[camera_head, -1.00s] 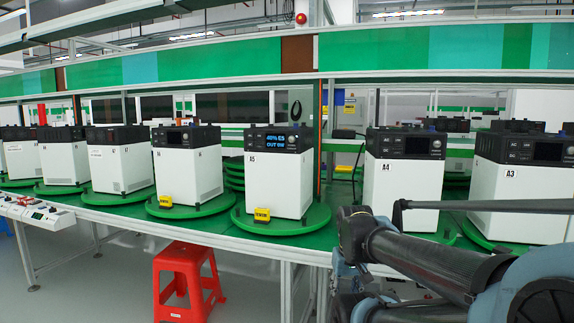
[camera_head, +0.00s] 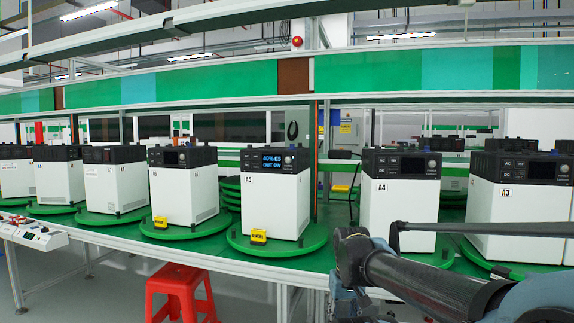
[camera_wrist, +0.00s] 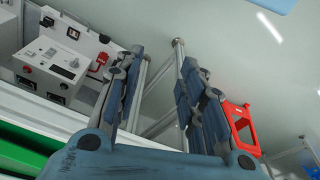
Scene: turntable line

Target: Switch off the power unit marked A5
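The power unit marked A5 (camera_head: 272,195) is a white box with a black top, standing upright on a green turntable (camera_head: 258,246) in the head view. Its display (camera_head: 271,161) is lit with blue text, including "40%", and the other units' screens look dark. A small yellow tag (camera_head: 259,236) sits at its base. My gripper (camera_wrist: 160,95) shows in the wrist view with its fingers apart and nothing between them. In the head view my arm is at the lower right, in front of the A4 side, and the fingertips are not clear there. A5 does not show in the wrist view.
Unit A4 (camera_head: 398,200) and unit A3 (camera_head: 515,215) stand right of A5, and several similar units stand left. A red stool (camera_head: 181,290) stands before the bench. A control box (camera_head: 32,235) is at the left. A shelf (camera_head: 420,97) runs above.

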